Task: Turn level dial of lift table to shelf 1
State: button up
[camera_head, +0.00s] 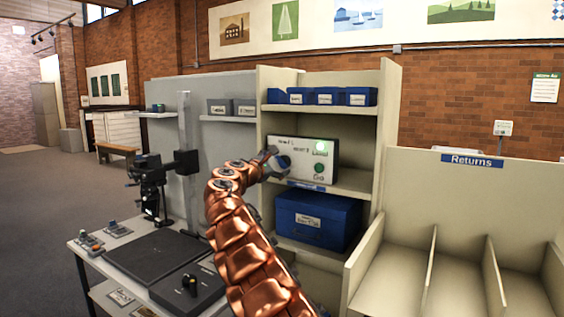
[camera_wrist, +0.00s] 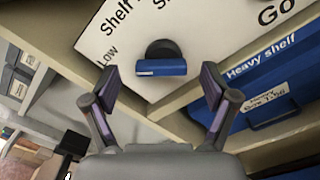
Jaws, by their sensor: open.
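The control panel (camera_head: 313,160) is a pale box on a shelf of the beige unit. In the wrist view its face (camera_wrist: 130,28) shows the printed words "Low", "Shelf" and "Go", partly cut off. The level dial (camera_wrist: 163,57) is a black round knob with a blue bar, ahead of my gripper and between its fingertips in the picture. My gripper (camera_wrist: 162,80) is open and empty, its two fingers spread either side of the dial; I see no contact. In the head view my gripper (camera_head: 273,158) is at the panel's left end and partly hides the dial.
A blue box (camera_head: 318,222) stands on the shelf below, under a "Heavy shelf" label (camera_wrist: 262,60). Small blue boxes (camera_head: 325,97) line the shelf above. A camera stand (camera_head: 186,160) and a table (camera_head: 75,243) are at left. Returns bins (camera_head: 472,160) stand at right.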

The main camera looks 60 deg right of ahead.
aim_at(280, 162)
jog(key=shift+w+d+f+p, duration=0.15)
jog(key=shift+d+p, duration=0.2)
jog(key=shift+d, duration=1.3)
jog(key=c, duration=1.2)
